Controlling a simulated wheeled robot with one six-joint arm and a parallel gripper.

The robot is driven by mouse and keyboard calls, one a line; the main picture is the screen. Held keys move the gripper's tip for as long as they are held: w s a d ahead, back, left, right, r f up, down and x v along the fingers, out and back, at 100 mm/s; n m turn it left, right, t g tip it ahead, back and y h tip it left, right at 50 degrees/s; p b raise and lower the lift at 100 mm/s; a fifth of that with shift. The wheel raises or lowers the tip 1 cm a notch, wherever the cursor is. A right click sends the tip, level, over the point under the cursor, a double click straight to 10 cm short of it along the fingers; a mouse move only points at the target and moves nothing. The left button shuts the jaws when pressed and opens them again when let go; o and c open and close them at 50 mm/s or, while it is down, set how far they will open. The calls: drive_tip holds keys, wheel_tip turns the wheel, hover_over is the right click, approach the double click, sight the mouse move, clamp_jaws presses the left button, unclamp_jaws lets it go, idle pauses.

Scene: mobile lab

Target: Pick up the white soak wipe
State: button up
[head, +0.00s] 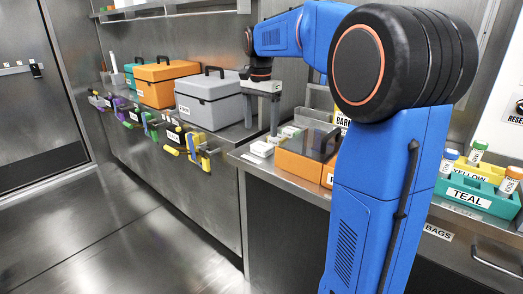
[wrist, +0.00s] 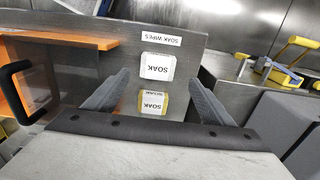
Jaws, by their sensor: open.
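The white soak wipe (wrist: 158,66) is a small white packet printed SOAK, lying on the steel counter by a SOAK WIPES label (wrist: 160,38). A second SOAK packet with yellow edges (wrist: 153,103) lies just nearer my gripper's body. My gripper (wrist: 161,82) is open and points down, its grey fingers on either side of the packets with nothing between them gripped. In the head view my gripper (head: 261,130) hangs over the counter's left end, above small white packets (head: 262,149). I cannot tell there which packet is which.
An orange box with a dark clear lid (head: 300,167) stands right beside the packets. Teal and yellow racks with bottles (head: 467,192) stand farther right. A grey case (head: 210,100) and orange case (head: 160,85) sit on the bench left, with coloured tools (head: 190,145) along its front.

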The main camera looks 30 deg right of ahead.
sight(262, 145)
drive_tip(key=shift+s+d+f, duration=0.1)
drive_tip(key=shift+f, duration=1.65)
drive_tip(key=shift+s+f, duration=0.1)
drive_tip(key=shift+f, duration=1.6)
drive_tip(key=c, duration=1.1)
